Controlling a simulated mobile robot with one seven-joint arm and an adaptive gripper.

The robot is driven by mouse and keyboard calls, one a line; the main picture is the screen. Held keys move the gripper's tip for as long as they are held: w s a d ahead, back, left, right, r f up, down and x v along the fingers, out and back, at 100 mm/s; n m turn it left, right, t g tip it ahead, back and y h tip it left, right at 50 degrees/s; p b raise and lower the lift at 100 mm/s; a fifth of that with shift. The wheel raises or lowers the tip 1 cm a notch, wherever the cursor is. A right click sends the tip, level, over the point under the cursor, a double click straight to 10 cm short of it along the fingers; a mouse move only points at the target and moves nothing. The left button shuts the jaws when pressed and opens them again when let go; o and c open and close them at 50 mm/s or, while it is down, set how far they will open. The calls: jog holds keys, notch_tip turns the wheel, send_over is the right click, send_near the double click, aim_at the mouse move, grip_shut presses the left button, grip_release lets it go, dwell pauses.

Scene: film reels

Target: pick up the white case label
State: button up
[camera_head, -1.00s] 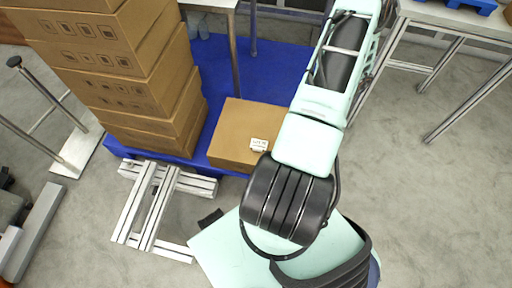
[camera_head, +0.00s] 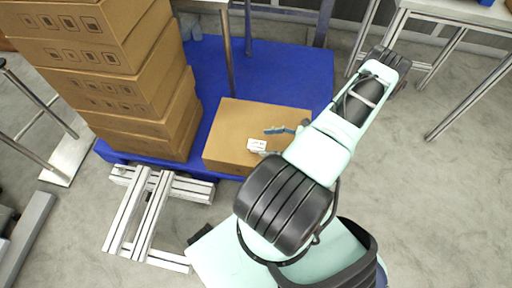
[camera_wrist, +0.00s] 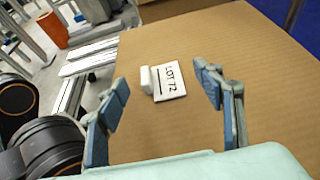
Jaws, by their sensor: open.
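The white case label (camera_wrist: 170,82) reads "LOT 72" and has a raised white block along its left edge. It lies on top of a brown cardboard box (camera_wrist: 215,40). In the head view the label (camera_head: 257,146) is on the front part of the box (camera_head: 230,120). My gripper (camera_wrist: 162,90) is open, with blue-padded fingers on either side of the label in the wrist view. The fingers appear above the box and hold nothing. In the head view my gripper (camera_head: 285,143) shows partly beside the label, with the rest hidden behind my arm.
The box stands on a blue pallet (camera_head: 280,70). A tall stack of cartons (camera_head: 140,80) rises to its left. A metal frame (camera_head: 150,215) lies on the floor in front. Metal-legged tables (camera_head: 450,22) stand at the back right.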

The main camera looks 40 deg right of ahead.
aim_at(256, 146)
jog(key=x, duration=0.5)
jog(key=shift+f+b, duration=0.15)
jog(key=shift+b, duration=0.25)
jog(key=shift+s, duration=0.1)
jog(key=c, duration=1)
jog(key=shift+c, duration=0.2)
